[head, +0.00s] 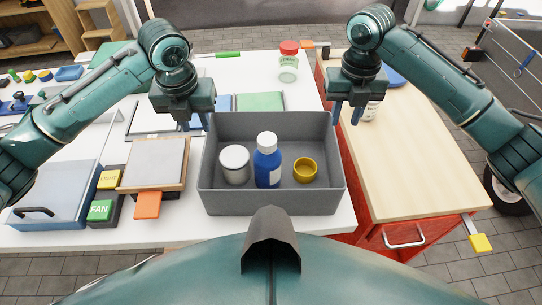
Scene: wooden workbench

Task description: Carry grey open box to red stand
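The grey open box (270,201) is upright in the middle of the head view, over the right end of the white bench top. It holds a white-lidded jar (235,172), a blue bottle (267,172) with a white cap and a yellow cup (305,170). My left gripper (195,122) is at the box's far left corner, its fingers apart. My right gripper (347,112) is at the far right corner, fingers also apart. I cannot tell whether either touches the box wall. A red cabinet (372,236) with a wooden top, probably the red stand, is to the right.
The wooden top (415,165) is mostly clear; a white jar (370,110) stands at its far left. A red-lidded jar (288,65) stands behind the box. FAN (100,210) and LIGHT (108,180) blocks and a tray (155,163) lie left of the box.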

